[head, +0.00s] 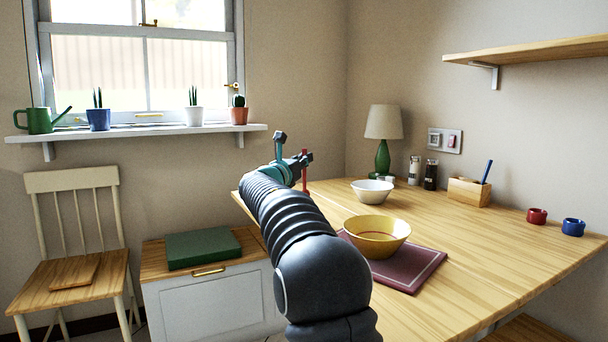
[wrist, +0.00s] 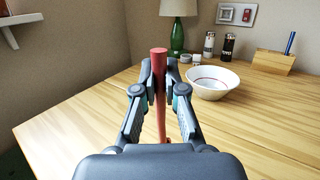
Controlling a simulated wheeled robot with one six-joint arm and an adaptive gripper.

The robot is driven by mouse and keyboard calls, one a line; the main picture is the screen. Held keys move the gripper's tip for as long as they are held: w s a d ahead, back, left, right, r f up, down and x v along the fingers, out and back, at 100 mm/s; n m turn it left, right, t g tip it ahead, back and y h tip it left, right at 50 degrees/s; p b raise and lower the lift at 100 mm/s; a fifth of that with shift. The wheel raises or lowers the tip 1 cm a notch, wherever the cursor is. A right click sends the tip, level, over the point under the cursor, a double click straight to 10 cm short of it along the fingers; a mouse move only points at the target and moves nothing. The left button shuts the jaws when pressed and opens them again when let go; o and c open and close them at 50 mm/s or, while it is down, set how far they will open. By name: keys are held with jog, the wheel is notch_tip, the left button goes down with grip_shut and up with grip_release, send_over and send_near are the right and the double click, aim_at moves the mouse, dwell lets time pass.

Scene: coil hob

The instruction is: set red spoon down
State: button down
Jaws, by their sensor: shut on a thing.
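The red spoon (head: 305,172) is in my gripper (head: 301,158), held upright over the left end of the wooden table (head: 466,232). In the wrist view the red spoon (wrist: 160,95) stands between the two fingers of my gripper (wrist: 159,75), which are shut on it. Its handle points up. Its lower end is partly hidden, and I cannot tell whether it touches the table.
A white bowl (head: 373,191) stands right of the spoon, also in the wrist view (wrist: 212,82). A yellow bowl (head: 377,236) sits on a dark red mat (head: 425,266). A green lamp (head: 383,157), two shakers (head: 431,175) and a wooden box (head: 468,193) stand behind.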

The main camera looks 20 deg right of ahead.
aim_at(304, 172)
jog(key=shift+f+b, duration=0.55)
jog(key=shift+f, duration=1.35)
jog(key=shift+f, duration=0.2)
jog(key=c, duration=1.2)
grip_release()
jog(key=shift+c, duration=0.2)
jog(key=shift+r, duration=0.2)
jog(key=v, duration=1.2)
jog(key=shift+b, duration=0.3)
